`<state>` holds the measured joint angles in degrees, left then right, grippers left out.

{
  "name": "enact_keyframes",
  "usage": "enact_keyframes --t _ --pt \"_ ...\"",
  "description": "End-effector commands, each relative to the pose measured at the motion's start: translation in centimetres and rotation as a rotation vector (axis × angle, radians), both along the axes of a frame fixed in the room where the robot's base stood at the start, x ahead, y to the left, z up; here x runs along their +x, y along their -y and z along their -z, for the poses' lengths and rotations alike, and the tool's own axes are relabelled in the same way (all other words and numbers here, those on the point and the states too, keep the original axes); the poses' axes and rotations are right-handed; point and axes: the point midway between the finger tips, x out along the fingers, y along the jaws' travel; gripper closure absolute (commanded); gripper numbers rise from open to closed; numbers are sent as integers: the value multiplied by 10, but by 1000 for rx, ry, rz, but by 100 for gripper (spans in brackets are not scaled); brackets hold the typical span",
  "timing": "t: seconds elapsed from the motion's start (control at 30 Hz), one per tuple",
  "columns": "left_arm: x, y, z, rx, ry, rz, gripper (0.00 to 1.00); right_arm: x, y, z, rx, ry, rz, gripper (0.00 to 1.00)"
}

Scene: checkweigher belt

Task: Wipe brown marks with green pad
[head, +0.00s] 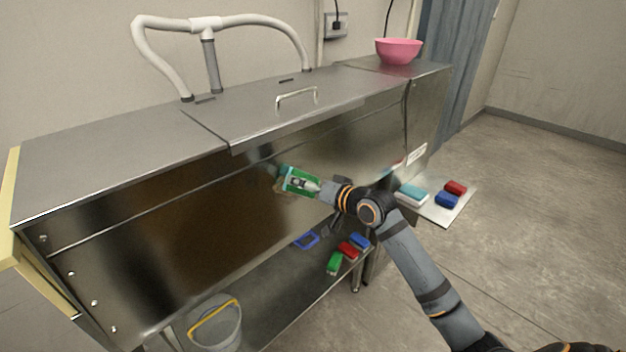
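The green pad (289,187) lies against the upper front panel (200,225) of the steel unit. My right gripper (302,182), on the arm coming in from the lower right, is shut on the back of the pad. A faint brownish mark (278,186) shows at the pad's left edge; the pad and gripper hide whatever lies behind them. A broad brown tint on the panel further left may be reflection; I cannot tell. My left gripper is not in view.
A lower shelf (285,300) holds a green block (334,263), red and blue blocks and a blue frame (306,240). A grey bucket (217,328) stands lower left. A board (440,212) at right bears several blocks. A pink bowl (398,50) sits on top.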

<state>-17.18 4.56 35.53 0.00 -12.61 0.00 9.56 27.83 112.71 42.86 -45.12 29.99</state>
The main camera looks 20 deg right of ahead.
Motion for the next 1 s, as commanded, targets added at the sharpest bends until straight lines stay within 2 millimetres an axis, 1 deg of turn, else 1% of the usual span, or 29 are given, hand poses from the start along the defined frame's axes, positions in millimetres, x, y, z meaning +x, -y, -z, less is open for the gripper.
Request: enact_keyframes --t 0.03,0.1,0.37,0.5,0.67,0.9,1.0 --pt "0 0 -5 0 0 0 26 -1 -6 -3 5 0 -1 32" --pt "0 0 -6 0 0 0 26 -2 -10 -2 4 0 -1 32" --pt "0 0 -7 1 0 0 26 -4 -15 0 2 0 0 32" --pt "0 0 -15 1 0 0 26 -8 -28 -2 5 0 -1 32" --pt "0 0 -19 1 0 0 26 -13 -42 -1 6 -1 -2 32" --pt "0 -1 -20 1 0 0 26 -15 -47 0 3 1 0 32" --pt "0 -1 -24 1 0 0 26 -17 -53 -2 6 0 -1 32"
